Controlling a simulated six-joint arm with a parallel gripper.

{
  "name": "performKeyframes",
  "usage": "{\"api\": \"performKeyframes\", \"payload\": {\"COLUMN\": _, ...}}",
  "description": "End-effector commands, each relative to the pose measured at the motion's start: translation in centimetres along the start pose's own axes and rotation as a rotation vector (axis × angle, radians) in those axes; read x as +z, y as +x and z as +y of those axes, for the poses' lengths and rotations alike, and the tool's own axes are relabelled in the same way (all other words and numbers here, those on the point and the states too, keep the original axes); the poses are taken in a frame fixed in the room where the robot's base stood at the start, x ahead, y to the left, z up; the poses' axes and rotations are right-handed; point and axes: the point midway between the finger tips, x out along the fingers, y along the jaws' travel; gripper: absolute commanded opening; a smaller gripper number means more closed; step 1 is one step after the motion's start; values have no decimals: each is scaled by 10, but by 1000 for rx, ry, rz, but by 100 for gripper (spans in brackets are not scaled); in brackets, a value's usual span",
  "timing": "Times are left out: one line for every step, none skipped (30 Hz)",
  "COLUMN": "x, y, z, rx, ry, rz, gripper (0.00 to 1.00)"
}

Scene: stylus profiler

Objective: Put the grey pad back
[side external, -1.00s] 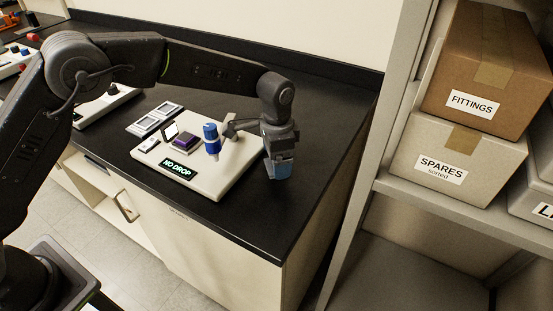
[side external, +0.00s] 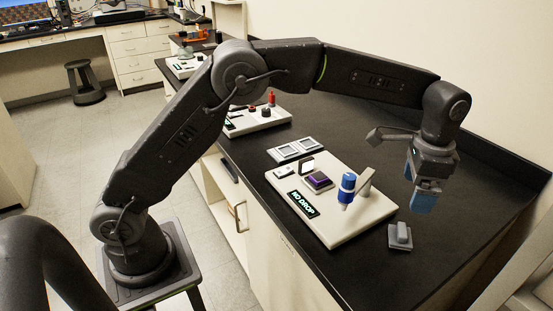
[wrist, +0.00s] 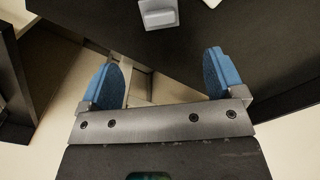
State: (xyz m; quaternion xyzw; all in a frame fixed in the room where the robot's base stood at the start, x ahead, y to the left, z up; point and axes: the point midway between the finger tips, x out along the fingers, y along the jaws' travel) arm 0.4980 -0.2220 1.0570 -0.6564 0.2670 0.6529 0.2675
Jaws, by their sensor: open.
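The grey pad (side external: 400,236) is a small grey block with a raised ridge on top. It lies on the black bench (side external: 460,215), just right of the white profiler base (side external: 340,232) and apart from it. In the wrist view the pad (wrist: 158,14) shows at the top edge, partly cut off. My gripper (side external: 424,198) is in the air above and to the right of the pad in the side view. Its blue-tipped fingers (wrist: 163,75) are spread wide with nothing between them.
The profiler base carries a blue cylinder (side external: 347,187), a purple-topped block (side external: 318,181) and a "NO DROP" display (side external: 303,204). A grey two-window frame (side external: 295,149) lies behind it. Another device with knobs (side external: 258,120) stands further left. The bench right of the pad is clear.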

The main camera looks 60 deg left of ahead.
Motion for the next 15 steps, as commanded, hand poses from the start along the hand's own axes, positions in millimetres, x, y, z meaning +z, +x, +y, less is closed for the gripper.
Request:
{"api": "performKeyframes", "payload": {"x": 6, "y": -10, "z": -2, "rx": -6, "ry": -16, "rz": 13, "gripper": 88}}
{"api": "performKeyframes", "payload": {"x": 11, "y": -16, "z": -3, "rx": -10, "ry": -30, "rz": 21, "gripper": 88}}
{"api": "performKeyframes", "payload": {"x": 20, "y": -26, "z": -4, "rx": -16, "ry": -52, "rz": 34, "gripper": 88}}
{"api": "performKeyframes", "payload": {"x": 29, "y": -34, "z": -5, "rx": -22, "ry": -71, "rz": 46, "gripper": 88}}
{"api": "performKeyframes", "payload": {"x": 38, "y": -43, "z": -6, "rx": -28, "ry": -94, "rz": 59, "gripper": 88}}
{"api": "performKeyframes", "payload": {"x": 52, "y": -55, "z": -6, "rx": -37, "ry": -125, "rz": 78, "gripper": 88}}
{"api": "performKeyframes", "payload": {"x": 64, "y": -63, "z": -6, "rx": -43, "ry": -152, "rz": 92, "gripper": 88}}
{"api": "performKeyframes", "payload": {"x": 76, "y": -71, "z": -6, "rx": -50, "ry": -177, "rz": 106, "gripper": 88}}
{"api": "performKeyframes", "payload": {"x": 91, "y": -80, "z": -4, "rx": -59, "ry": -213, "rz": 126, "gripper": 88}}
{"api": "performKeyframes", "payload": {"x": 103, "y": -87, "z": -3, "rx": -65, "ry": -238, "rz": 141, "gripper": 88}}
{"api": "performKeyframes", "payload": {"x": 115, "y": -92, "z": -1, "rx": -72, "ry": -264, "rz": 156, "gripper": 88}}
{"api": "performKeyframes", "payload": {"x": 132, "y": -99, "z": 2, "rx": -80, "ry": -297, "rz": 175, "gripper": 88}}
{"api": "performKeyframes", "payload": {"x": 144, "y": -103, "z": 4, "rx": -87, "ry": -323, "rz": 191, "gripper": 88}}
{"api": "performKeyframes", "payload": {"x": 156, "y": -107, "z": 7, "rx": -93, "ry": -348, "rz": 206, "gripper": 88}}
{"api": "performKeyframes", "payload": {"x": 172, "y": -110, "z": 11, "rx": -102, "ry": -383, "rz": 227, "gripper": 88}}
